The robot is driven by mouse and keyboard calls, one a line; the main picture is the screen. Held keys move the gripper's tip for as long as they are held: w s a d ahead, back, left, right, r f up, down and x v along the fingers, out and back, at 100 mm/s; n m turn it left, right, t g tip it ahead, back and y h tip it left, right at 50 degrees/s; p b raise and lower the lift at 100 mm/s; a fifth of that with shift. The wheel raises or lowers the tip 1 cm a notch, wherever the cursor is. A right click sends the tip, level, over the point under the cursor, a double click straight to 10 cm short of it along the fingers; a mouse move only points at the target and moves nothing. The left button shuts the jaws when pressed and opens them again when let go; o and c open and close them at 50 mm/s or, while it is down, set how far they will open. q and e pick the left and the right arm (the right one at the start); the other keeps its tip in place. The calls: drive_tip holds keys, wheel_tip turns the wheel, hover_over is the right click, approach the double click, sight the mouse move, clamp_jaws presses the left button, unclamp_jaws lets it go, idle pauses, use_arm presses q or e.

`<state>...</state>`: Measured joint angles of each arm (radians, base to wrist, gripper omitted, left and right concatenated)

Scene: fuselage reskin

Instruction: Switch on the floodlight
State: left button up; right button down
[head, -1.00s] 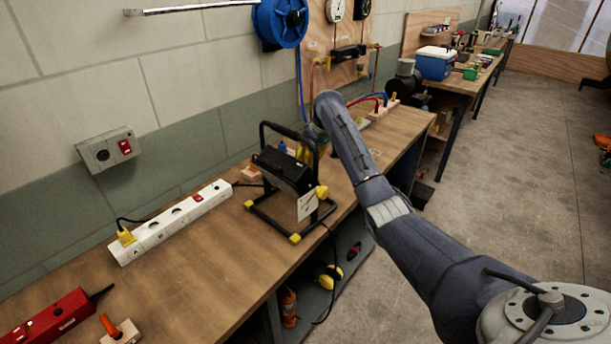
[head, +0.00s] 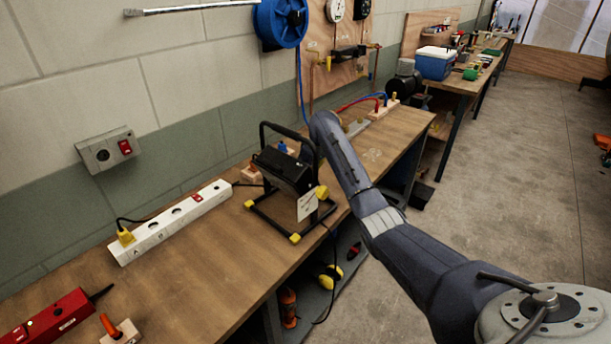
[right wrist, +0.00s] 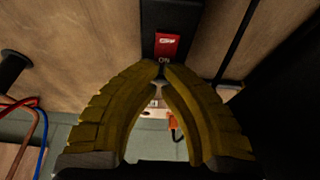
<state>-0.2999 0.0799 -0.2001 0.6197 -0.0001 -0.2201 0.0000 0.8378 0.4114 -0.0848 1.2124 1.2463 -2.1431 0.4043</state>
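The black floodlight (head: 283,170) stands on the bench in a black tube frame with yellow feet and a yellow knob. A paper tag hangs from it. In the head view my right arm reaches past its right side, and the right gripper is hidden behind it. In the right wrist view my right gripper (right wrist: 161,70) has its two yellow fingertips together, with nothing seen between them. They are just below a red rocker switch (right wrist: 167,45) marked ON, on a black housing. I cannot tell whether they touch it. My left gripper is not in view.
A white power strip (head: 170,222) with a yellow plug lies left of the floodlight. A wall socket (head: 106,150) with a red switch is above it. A red tool (head: 55,318) lies at the front left. Hoses and fittings (head: 378,108) are behind my arm.

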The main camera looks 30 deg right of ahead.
drive_tip(key=shift+w+a+f, duration=0.1)
drive_tip(key=shift+w+f, duration=0.1)
drive_tip(key=shift+f, duration=0.5)
drive_tip(key=shift+r, duration=0.1)
drive_tip(key=shift+r, duration=0.75)
drive_tip(key=shift+w+r, duration=0.1)
drive_tip(key=shift+r, duration=0.3)
wheel_tip(320, 180, up, 13)
drive_tip(key=shift+s, duration=0.25)
